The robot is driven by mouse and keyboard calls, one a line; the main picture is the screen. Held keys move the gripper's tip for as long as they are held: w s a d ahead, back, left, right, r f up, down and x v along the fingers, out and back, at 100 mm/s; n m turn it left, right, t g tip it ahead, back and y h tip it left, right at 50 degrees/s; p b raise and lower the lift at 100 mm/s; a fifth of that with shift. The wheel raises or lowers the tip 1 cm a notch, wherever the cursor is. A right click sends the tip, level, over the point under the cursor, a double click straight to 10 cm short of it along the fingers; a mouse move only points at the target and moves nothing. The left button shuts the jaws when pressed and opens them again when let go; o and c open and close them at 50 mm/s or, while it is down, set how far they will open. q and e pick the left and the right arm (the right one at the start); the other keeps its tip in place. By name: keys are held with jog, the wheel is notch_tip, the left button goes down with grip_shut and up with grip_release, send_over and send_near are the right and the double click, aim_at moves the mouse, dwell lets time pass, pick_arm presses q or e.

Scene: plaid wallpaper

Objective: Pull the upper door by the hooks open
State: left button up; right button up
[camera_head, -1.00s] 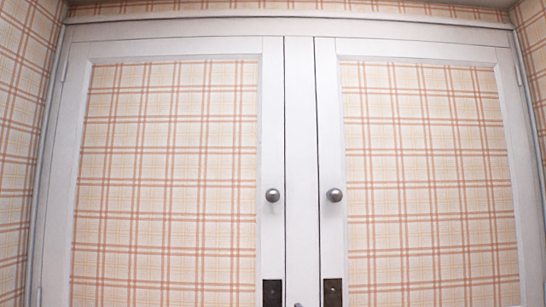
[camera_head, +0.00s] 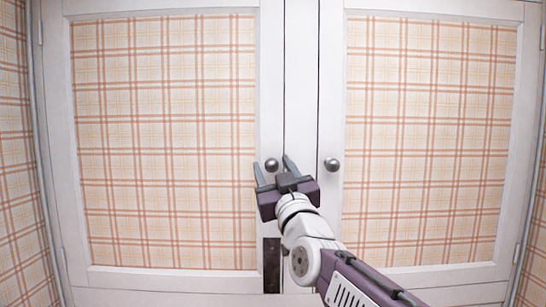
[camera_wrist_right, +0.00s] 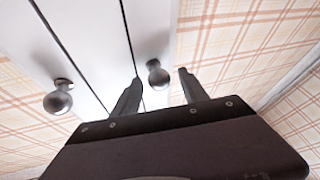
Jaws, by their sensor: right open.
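Two white-framed doors stand shut side by side, the left door (camera_head: 165,275) and the right door (camera_head: 420,275), both with plaid panels. Each has a round grey knob near the middle: the left knob (camera_head: 272,164) and the right knob (camera_head: 332,165). My right gripper (camera_head: 272,166) is open in front of the left door, its fingers on either side of the left knob in the picture. In the right wrist view, that knob (camera_wrist_right: 158,77) shows between the open fingertips and the other knob (camera_wrist_right: 58,100) sits further left. Contact cannot be told. My left gripper is not in view.
A dark plate (camera_head: 271,265) is on the left door's edge below its knob. My right arm covers the lower middle and part of the right door. Plaid walls (camera_head: 14,200) close in at both sides. The space before the left panel looks clear.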

jog(key=shift+w, duration=0.15)
grip_shut()
dwell(1.4)
